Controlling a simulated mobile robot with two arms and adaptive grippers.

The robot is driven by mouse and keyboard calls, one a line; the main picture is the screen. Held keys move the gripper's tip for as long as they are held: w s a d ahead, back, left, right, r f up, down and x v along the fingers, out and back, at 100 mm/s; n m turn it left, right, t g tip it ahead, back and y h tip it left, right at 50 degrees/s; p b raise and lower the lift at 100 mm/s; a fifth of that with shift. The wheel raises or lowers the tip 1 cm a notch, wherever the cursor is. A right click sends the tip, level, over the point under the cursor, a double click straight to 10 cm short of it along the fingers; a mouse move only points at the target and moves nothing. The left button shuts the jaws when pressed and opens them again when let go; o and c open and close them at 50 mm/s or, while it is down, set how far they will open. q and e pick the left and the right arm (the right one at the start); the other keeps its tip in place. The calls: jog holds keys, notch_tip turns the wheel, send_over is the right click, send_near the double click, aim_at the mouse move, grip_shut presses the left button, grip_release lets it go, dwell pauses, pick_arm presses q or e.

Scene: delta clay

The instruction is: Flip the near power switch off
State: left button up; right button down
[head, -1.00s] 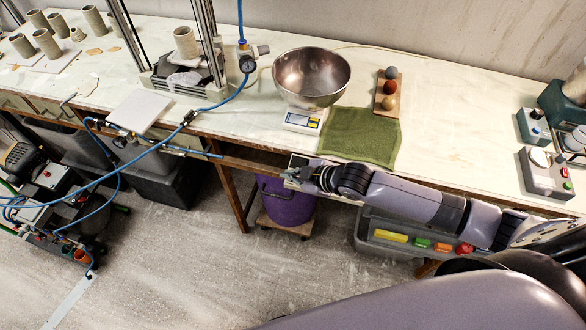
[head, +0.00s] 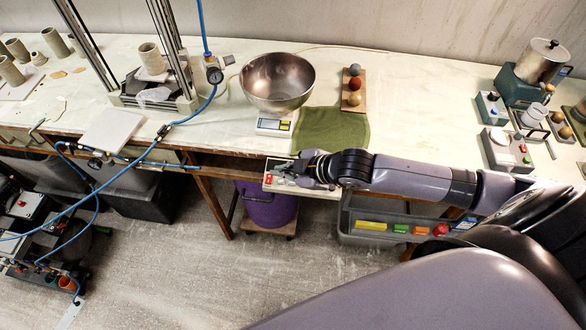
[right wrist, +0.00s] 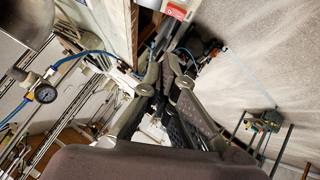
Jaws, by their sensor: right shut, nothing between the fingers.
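A small pale panel with red switches (head: 268,181) sits at the front edge of the workbench, above a purple bucket. My right gripper (head: 279,169) is shut and empty, over or beside this panel, and hides part of it. I cannot tell whether the fingers touch it, or how each switch is set. In the right wrist view, the closed fingers (right wrist: 172,62) point toward the bench edge, and a red and white part of the panel (right wrist: 178,9) shows just beyond them. My left gripper is not in view.
A steel bowl (head: 278,82) on a scale and a green cloth (head: 332,130) lie behind the panel. The purple bucket (head: 266,207) stands below. A grey bin (head: 350,231) is under my right arm. Control boxes (head: 507,148) stand at the right.

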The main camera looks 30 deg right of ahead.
jog(key=shift+v, duration=1.9)
jog(key=shift+w+d+r, duration=0.1)
jog(key=shift+w+d, duration=0.05)
jog(key=shift+w, duration=0.05)
